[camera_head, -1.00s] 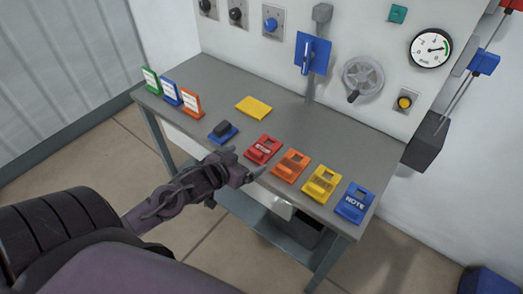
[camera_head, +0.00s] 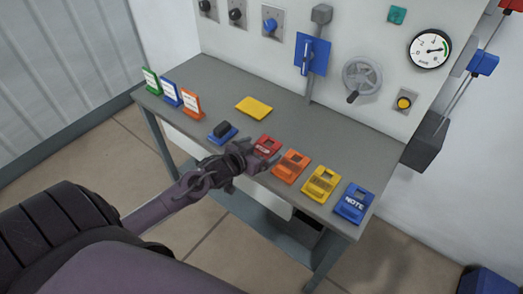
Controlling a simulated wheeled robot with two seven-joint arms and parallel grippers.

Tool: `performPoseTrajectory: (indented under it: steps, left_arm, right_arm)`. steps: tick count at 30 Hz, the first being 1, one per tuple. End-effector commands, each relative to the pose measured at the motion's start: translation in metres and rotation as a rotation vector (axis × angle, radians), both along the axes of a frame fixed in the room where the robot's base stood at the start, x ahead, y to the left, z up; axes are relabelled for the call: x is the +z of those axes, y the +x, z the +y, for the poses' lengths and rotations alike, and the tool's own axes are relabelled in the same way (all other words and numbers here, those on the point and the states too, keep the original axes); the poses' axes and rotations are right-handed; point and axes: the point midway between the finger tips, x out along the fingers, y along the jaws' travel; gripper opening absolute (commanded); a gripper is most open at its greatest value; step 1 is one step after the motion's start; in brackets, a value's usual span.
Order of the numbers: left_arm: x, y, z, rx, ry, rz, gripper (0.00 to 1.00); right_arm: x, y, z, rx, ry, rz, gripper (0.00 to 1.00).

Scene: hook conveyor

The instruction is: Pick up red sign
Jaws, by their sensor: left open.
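The red sign (camera_head: 267,144) lies at the front edge of the grey table, between a blue holder with a black block on its left and an orange sign on its right. My left gripper (camera_head: 259,163) is open at the near side of the red sign, with its fingers over the sign's lower part. The fingers hide part of that lower end, and I cannot tell whether they touch it. My right gripper is not in view.
Beside the red sign lie the orange sign (camera_head: 291,166), yellow sign (camera_head: 321,184) and blue NOTE sign (camera_head: 354,203). The blue holder (camera_head: 222,133) is close on the left. A yellow plate (camera_head: 254,106) lies behind; the table (camera_head: 330,130) is clear around it.

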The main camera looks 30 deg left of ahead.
Motion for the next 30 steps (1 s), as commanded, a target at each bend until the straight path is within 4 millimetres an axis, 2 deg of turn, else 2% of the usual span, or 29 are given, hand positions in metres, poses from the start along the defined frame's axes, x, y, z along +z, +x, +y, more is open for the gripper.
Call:
performPoseTrajectory:
  steps: [4, 15, 25, 30]
  left_arm:
    - [0.0, 0.0, 0.0, 0.0, 0.0, 0.001, 0.95]
    - [0.0, -0.001, 0.0, 0.0, 0.0, 0.001, 0.46]
    - [0.004, 0.0, 0.0, 0.0, 0.0, -0.001, 0.45]
    - [0.021, 0.0, 0.0, -0.001, 0.002, -0.002, 0.45]
  right_arm:
    - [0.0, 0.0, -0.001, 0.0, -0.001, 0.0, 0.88]
    - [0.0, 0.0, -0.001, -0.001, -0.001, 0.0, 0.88]
    - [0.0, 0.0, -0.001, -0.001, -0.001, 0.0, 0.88]
    - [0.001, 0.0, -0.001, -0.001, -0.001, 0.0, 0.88]
